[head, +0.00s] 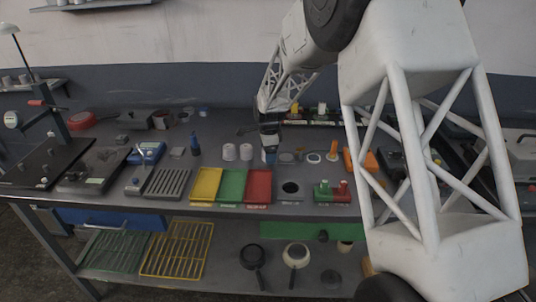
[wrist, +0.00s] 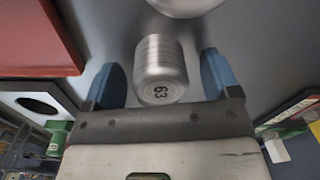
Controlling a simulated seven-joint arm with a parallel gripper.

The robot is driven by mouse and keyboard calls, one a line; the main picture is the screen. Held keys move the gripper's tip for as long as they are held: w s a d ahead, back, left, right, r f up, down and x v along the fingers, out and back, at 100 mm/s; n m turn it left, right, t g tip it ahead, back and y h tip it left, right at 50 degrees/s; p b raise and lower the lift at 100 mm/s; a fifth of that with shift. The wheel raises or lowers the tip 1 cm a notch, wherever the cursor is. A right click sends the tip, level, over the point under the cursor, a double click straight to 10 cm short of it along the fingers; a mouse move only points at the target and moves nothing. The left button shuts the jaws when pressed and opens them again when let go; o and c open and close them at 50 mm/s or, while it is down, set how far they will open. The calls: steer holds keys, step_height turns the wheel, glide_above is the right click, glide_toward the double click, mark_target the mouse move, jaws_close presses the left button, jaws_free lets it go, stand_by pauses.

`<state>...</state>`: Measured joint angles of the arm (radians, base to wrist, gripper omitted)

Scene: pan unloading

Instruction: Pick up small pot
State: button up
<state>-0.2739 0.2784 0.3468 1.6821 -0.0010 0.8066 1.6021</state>
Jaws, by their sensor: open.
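A small silver metal cylinder (wrist: 161,70) with 63 on its end face is in the wrist view; it may be the small pot, but its label does not name it. My gripper (wrist: 162,78) is open, with one blue finger on each side of this cylinder. A gap shows between the cylinder and each finger. In the head view my gripper (head: 269,156) is low over the middle of the bench, and I cannot make out the cylinder there. A larger metal piece (wrist: 186,5) is cut off at the top of the wrist view.
Yellow (head: 206,184), green (head: 232,185) and red (head: 258,185) trays lie at the bench front. Two pale cylinders (head: 237,152) stand left of my gripper. A dark pan (head: 252,258) and a cream pan (head: 296,255) are on the lower shelf. An orange object (head: 361,160) is to the right.

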steer(key=c, duration=1)
steer(key=shift+c, duration=0.2)
steer(key=shift+r, duration=0.15)
steer(key=shift+r, duration=1.45)
steer(key=shift+s+r, duration=0.25)
steer(key=shift+s, duration=0.05)
steer(key=s+d, duration=0.1)
steer(key=s, duration=0.4)
steer(key=s+d+r, duration=0.1)
steer(key=s, duration=0.4)
steer(key=s+d, duration=0.2)
steer(key=s, duration=0.3)
steer(key=shift+d+r, duration=0.1)
steer(key=shift+r, duration=0.1)
